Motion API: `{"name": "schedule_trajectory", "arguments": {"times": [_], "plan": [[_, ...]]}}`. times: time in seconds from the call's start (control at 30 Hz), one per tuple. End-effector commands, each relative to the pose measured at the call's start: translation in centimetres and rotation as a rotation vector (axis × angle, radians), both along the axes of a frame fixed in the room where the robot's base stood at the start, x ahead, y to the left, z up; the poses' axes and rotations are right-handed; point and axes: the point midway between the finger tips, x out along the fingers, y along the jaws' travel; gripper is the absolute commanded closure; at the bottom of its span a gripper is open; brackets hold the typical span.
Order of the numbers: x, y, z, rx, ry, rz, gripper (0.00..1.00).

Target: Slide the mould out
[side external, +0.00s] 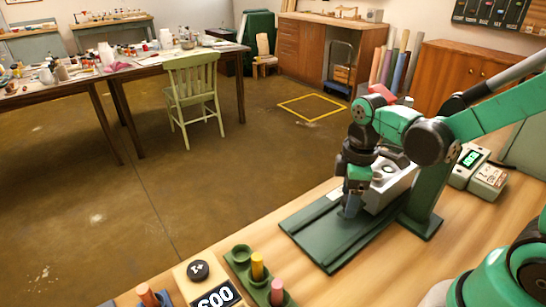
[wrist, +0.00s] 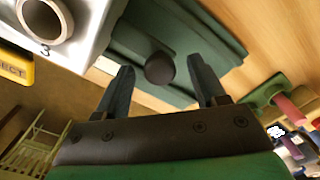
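A silver block (side external: 397,188), likely the mould or its housing, sits on a dark green base plate (side external: 318,241). In the wrist view the silver block (wrist: 88,22) shows a round bore marked 3, with a yellow label (wrist: 14,70) ending in "ECT" beside it. A dark round knob (wrist: 160,68) stands on a green part (wrist: 222,38) beside the block. My gripper (wrist: 162,80) is open, with one finger on each side of the knob and gaps showing. In the side view my gripper (side external: 351,204) points down over the plate, hiding the knob.
A green rack (side external: 242,252) with yellow and pink sticks stands front left, near a card reading "600" (side external: 215,296). A scale-like device (side external: 468,160) with a lit display stands at the right. Bare wood lies between rack and plate.

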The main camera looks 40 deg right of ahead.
Motion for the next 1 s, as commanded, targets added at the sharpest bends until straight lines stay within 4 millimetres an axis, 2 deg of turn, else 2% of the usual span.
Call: {"name": "schedule_trajectory", "arguments": {"times": [0.03, 0.2, 1.0], "plan": [[0.00, 0.00, 0.01, 0.000, 0.000, 0.000, 0.53], [0.00, 0.00, 0.02, 0.000, 0.000, 0.000, 1.00], [-0.02, 0.01, 0.04, 0.000, 0.001, 0.000, 1.00]]}}
